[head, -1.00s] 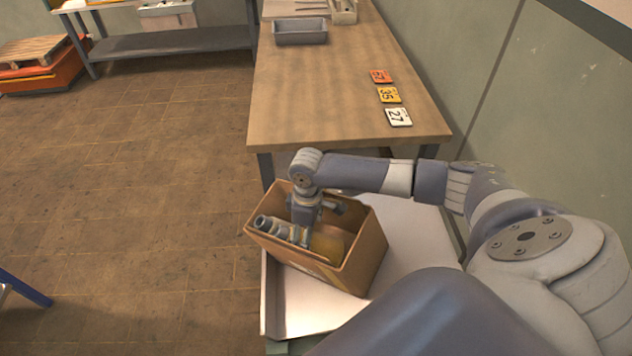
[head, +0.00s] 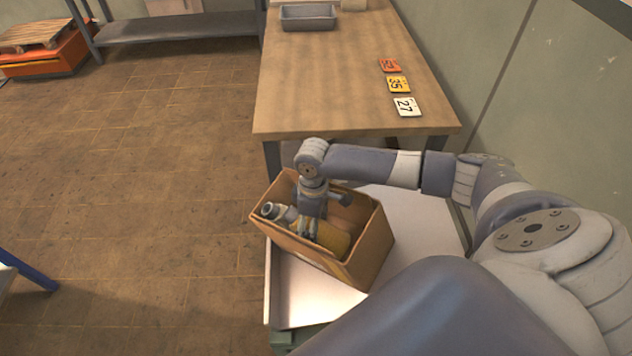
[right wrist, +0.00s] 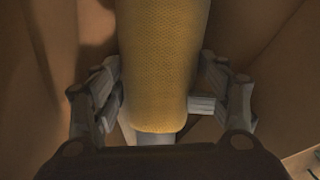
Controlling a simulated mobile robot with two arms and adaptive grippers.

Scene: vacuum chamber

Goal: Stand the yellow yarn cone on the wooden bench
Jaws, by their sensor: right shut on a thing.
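The yellow yarn cone (head: 333,238) lies tilted in an open cardboard box (head: 372,252). My right gripper (head: 312,230) reaches down into the box and is shut on the cone. In the right wrist view the yellow cone (right wrist: 160,65) sits between the two fingers of the right gripper (right wrist: 160,103), one on each side. The cone's far end runs out of that view. The wooden bench (head: 335,85) stands behind the box, with a broad clear top. My left gripper is not in view.
The box stands on a pale metal surface (head: 305,295). A grey hollow-ended piece (head: 272,211) shows at the box's left side. Three number tags (head: 398,85) lie at the bench's right edge; a grey tray (head: 308,18) is at its far end. A wall runs along the right.

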